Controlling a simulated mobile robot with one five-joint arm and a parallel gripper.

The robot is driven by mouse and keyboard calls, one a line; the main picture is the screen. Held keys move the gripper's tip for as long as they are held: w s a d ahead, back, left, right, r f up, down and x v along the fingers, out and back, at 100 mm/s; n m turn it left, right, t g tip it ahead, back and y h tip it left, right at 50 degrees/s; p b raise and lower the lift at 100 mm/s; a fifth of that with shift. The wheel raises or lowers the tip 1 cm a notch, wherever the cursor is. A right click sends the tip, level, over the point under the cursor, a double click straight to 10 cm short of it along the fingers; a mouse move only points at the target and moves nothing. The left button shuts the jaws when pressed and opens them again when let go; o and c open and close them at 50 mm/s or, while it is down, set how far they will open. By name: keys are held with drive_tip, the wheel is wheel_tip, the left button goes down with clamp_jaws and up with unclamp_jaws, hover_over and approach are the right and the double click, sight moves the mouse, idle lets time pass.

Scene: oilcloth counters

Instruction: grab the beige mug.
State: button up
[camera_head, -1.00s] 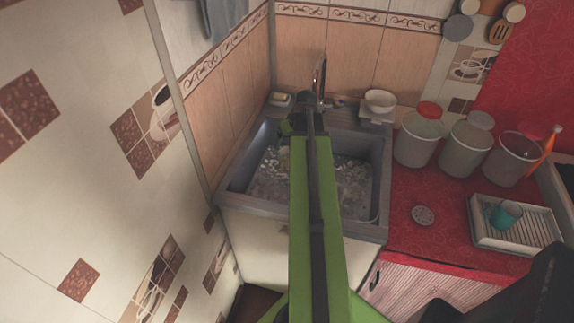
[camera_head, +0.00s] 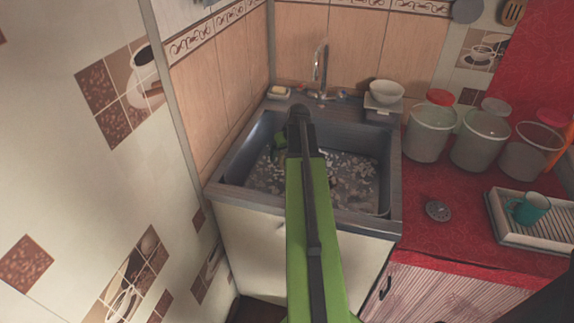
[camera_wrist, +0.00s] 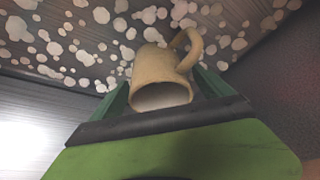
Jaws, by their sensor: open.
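The beige mug (camera_wrist: 160,75) shows in the wrist view, tilted, with its opening toward the camera and its handle at the upper right. My gripper (camera_wrist: 163,84) is open, with one green finger on each side of the mug. I cannot tell whether either finger touches it. In the head view my gripper (camera_head: 283,146) is over the sink (camera_head: 232,182), mostly behind my own arm. I cannot make out the mug there.
The sink floor has a pale speckled pattern, and its walls rise close around my gripper. A faucet (camera_head: 318,68) stands behind, with a white bowl (camera_head: 386,92) to its right. Clear containers (camera_head: 430,135) and a dish rack (camera_head: 510,238) with a teal mug (camera_head: 531,208) are on the red counter.

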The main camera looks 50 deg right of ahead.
drive_tip(key=c, duration=1.8)
drive_tip(key=shift+c, duration=0.2)
